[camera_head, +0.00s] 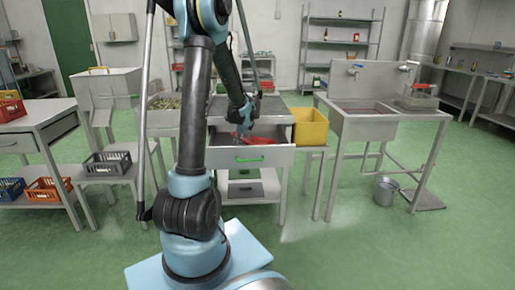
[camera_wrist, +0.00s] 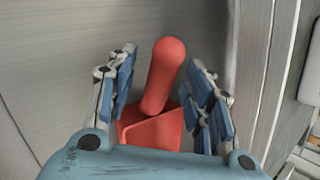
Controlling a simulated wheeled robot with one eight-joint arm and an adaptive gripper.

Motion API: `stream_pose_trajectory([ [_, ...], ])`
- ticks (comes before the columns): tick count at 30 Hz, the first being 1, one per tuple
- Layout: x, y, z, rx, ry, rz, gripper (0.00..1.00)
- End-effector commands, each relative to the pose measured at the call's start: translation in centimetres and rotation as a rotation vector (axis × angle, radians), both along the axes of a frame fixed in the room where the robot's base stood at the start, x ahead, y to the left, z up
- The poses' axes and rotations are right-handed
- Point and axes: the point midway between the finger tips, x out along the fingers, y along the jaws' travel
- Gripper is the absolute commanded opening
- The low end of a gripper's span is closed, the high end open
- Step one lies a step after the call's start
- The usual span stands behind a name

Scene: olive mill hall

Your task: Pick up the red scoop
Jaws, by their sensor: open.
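The red scoop (camera_wrist: 164,75) lies in an open drawer, its rounded handle pointing up in the wrist view and its boxy bowl partly hidden behind my gripper's palm. In the head view the scoop (camera_head: 258,141) shows as a small red patch inside the drawer (camera_head: 270,158), which has a green handle. My gripper (camera_wrist: 162,80) is open, with one blue-padded finger on each side of the scoop. Whether either finger touches it I cannot tell. In the head view my gripper (camera_head: 243,132) reaches down into the drawer.
A yellow bin (camera_head: 310,127) stands right of the drawer. A steel sink (camera_head: 370,108) is further right, with a bucket (camera_head: 386,190) on the floor below. A dark crate (camera_head: 107,163) stands on a low shelf at left. The drawer wall (camera_wrist: 255,70) runs close to my right finger.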

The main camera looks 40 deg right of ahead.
Motion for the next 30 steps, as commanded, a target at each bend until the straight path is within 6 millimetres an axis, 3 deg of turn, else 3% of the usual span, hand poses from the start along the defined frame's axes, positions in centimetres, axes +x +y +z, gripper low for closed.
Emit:
stream_pose_trajectory([
  [6, 0.87, -0.26, -1.26, 0.0, 0.0, 0.0, 0.47],
  [14, 0.93, -0.26, -1.35, 0.0, 0.0, 0.0, 0.47],
  [21, 0.92, -0.26, -1.33, 0.0, 0.0, 0.0, 0.0],
  [30, 0.91, -0.27, -1.3, 0.0, 0.0, 0.0, 0.0],
])
